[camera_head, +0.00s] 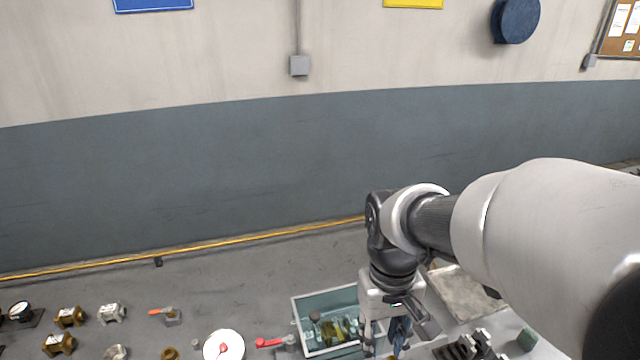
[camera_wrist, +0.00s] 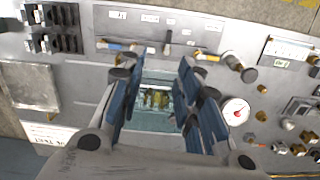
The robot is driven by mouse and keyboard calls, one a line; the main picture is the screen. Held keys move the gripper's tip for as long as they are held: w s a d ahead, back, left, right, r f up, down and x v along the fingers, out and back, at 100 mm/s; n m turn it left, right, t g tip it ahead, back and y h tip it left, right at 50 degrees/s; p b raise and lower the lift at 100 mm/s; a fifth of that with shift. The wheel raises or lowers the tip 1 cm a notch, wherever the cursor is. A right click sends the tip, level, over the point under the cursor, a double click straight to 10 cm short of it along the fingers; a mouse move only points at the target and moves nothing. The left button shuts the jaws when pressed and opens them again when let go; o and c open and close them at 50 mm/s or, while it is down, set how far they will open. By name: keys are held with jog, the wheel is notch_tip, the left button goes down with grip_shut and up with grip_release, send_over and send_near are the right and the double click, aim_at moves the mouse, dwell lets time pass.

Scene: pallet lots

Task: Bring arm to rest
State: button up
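My arm reaches in from the right in the head view, with its wrist bent down. My gripper (camera_head: 398,333) points down just right of a teal bin (camera_head: 297,312); its fingertips are partly cut off by the frame's lower edge. In the wrist view my gripper (camera_wrist: 158,75) has its two blue-padded fingers spread wide with nothing held between them. The teal bin (camera_wrist: 152,122) shows in the gap, below the fingers, with brass and green parts (camera_wrist: 155,98) inside. I cannot tell the exact height above the bin.
A white gauge (camera_head: 223,346), a red-handled valve (camera_head: 270,343) and several brass fittings (camera_head: 70,317) lie left of the bin. A grey tray (camera_head: 466,290) and dark blocks (camera_head: 468,345) lie to the right. Behind are a yellow floor-level rail (camera_head: 220,243) and a wall (camera_head: 200,180).

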jog(key=s+d+r+m+t, duration=0.1)
jog(key=s+r+t, duration=0.1)
jog(key=s, duration=0.3)
jog(key=s+d+r+m+t+b, duration=0.1)
jog(key=s+d+r+t, duration=0.1)
jog(key=s, duration=0.4)
jog(key=shift+s+d+r+t, duration=0.15)
jog(key=shift+d+r+t, duration=0.15)
jog(key=shift+r+t, duration=0.35)
